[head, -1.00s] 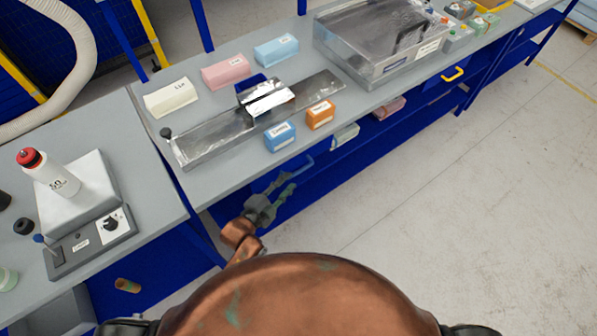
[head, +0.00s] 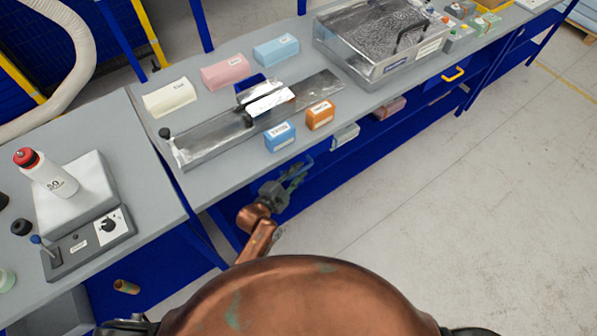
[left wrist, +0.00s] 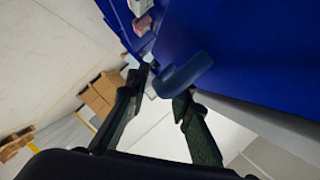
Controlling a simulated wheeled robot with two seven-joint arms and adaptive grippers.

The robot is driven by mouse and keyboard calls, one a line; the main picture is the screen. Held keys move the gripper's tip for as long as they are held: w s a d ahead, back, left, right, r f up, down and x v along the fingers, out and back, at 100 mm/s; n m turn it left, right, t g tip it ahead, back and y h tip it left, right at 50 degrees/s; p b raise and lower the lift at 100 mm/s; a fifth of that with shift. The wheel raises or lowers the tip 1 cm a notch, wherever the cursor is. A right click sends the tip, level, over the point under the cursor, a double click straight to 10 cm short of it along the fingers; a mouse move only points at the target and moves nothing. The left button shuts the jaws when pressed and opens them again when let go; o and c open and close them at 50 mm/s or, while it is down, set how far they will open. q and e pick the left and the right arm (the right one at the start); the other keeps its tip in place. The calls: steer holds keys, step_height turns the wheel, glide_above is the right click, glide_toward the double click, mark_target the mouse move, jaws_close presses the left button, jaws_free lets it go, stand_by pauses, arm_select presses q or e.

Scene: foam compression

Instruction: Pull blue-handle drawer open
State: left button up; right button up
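The blue handle (head: 308,163) sits on the blue front beneath the grey workbench, below the blue and orange foam blocks. The drawer front (left wrist: 245,55) fills the upper right of the left wrist view, and the bent handle (left wrist: 185,74) sticks out from it. My left gripper (head: 294,178) is at the handle in the head view, partly covering it. In the left wrist view its two fingers (left wrist: 162,84) are apart, with the handle's end near and between their tips. I cannot tell whether they touch it. My right gripper is out of view.
The grey bench top (head: 220,180) carries a blue block (head: 280,136), an orange block (head: 320,115) and a clear-lidded box (head: 385,40). The floor (head: 470,200) to the right is clear.

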arm_select(q)
steer(key=c, duration=0.5)
stand_by(0.3)
